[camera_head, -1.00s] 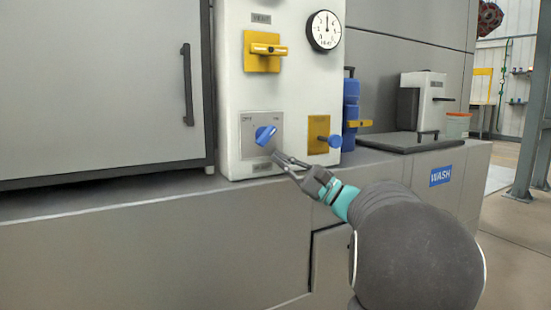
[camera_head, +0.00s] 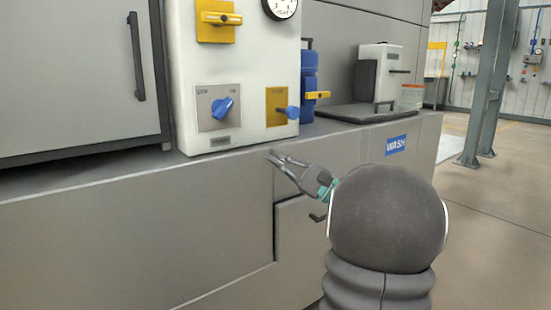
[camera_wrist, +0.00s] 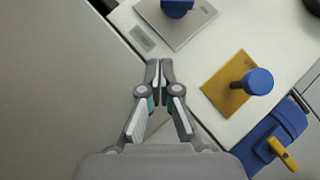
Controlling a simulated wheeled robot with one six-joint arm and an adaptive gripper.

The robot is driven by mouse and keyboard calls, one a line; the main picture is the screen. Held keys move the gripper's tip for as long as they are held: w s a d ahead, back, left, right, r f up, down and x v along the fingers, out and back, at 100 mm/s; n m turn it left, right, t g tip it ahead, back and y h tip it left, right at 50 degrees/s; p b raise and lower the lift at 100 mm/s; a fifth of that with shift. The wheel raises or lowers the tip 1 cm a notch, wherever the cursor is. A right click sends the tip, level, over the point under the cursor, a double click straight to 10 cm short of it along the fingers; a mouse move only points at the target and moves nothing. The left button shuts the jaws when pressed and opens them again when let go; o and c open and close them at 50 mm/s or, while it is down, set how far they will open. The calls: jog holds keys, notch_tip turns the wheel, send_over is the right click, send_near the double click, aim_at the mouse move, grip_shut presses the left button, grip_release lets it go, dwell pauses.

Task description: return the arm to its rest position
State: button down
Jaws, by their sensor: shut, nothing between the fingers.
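My gripper (camera_head: 273,156) is shut and empty in the head view, in front of the grey counter's front face and below the white control panel (camera_head: 270,60). It touches none of the knobs. In the wrist view my gripper (camera_wrist: 160,66) has its fingertips together, with the white panel's lower part beyond them. The blue knob (camera_head: 222,107) on the grey plate is up and left of the fingertips, and points up to the right. It is partly cut off at the top of the wrist view (camera_wrist: 177,6).
A yellow plate with a blue knob (camera_head: 292,112) is right of the grey plate. A blue valve body with a yellow handle (camera_head: 317,95) stands beside the panel. A drawer handle (camera_head: 317,217) is close below my gripper. Open floor (camera_head: 490,220) lies to the right.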

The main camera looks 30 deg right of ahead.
jog(key=a+f+m+g+h, duration=0.1)
jog(key=a+f+g+h, duration=0.25)
jog(key=f, duration=0.85)
jog(key=s+a+f+n+g+h+p, duration=0.2)
jog(key=s+a+f+n+g+h, duration=0.2)
jog(key=s+a+f+g, duration=0.45)
jog(key=s+a+r+n+g+h+p, duration=0.1)
jog(key=s+a+n+g+h+p, duration=0.3)
jog(key=s+n+h, duration=0.4)
jog(key=s+a+r+n+t+p, duration=0.3)
jog(key=s+a+r+n+p, duration=0.1)
jog(key=a+r, duration=0.3)
jog(key=shift+s+r+n+t+p, duration=0.3)
jog(key=shift+s+r+n, duration=0.3)
jog(key=shift+s, duration=0.1)
jog(key=shift+a+y, duration=0.1)
jog(key=shift+y, duration=0.15)
